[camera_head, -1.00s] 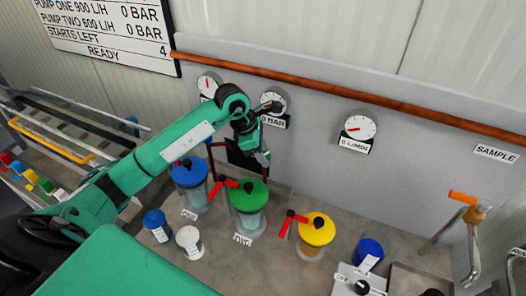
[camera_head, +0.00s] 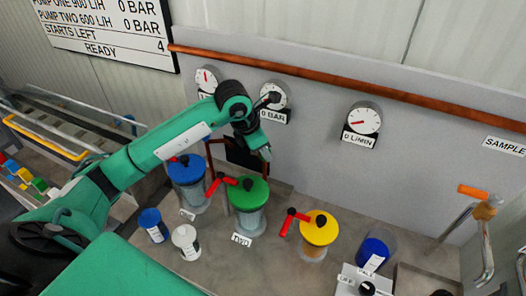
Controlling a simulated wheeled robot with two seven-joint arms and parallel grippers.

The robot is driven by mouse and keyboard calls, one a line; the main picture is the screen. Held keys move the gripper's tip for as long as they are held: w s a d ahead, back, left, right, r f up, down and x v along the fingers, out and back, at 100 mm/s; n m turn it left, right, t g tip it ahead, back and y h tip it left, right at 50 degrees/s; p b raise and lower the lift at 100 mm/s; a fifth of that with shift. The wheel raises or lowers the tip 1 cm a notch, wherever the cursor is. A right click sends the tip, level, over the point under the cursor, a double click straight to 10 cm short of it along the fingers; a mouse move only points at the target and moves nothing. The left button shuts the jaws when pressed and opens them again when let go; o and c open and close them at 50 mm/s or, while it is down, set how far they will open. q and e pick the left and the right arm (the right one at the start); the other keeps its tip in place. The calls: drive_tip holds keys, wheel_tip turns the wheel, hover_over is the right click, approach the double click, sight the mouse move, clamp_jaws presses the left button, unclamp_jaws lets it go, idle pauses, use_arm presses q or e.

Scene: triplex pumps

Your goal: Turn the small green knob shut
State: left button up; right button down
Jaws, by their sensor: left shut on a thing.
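My left arm comes in from the left and reaches over the bench to the grey back panel. My left gripper (camera_head: 264,152) is low in front of the panel, just behind and above the large green lid. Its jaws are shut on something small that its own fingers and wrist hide. I cannot make out the small green knob apart from the gripper. The large green lid (camera_head: 248,194) tops a clear pot and has a dark knob and a red lever (camera_head: 216,184) at its left. My right gripper is not in view.
A blue-lidded pot (camera_head: 187,168) stands left of the green one, a yellow-lidded pot (camera_head: 320,228) right. A blue bottle (camera_head: 151,220) and white jar (camera_head: 186,238) stand in front. A copper pipe (camera_head: 330,83) crosses the panel above dials, including the litre dial (camera_head: 364,119).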

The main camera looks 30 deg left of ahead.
use_arm(q)
drive_tip(key=o, duration=1)
drive_tip(key=shift+c, duration=0.2)
drive_tip(key=b+v, duration=0.2)
drive_tip(key=v, duration=1.2)
drive_tip(key=shift+b, duration=0.3)
drive_tip(key=shift+w+d, duration=0.1)
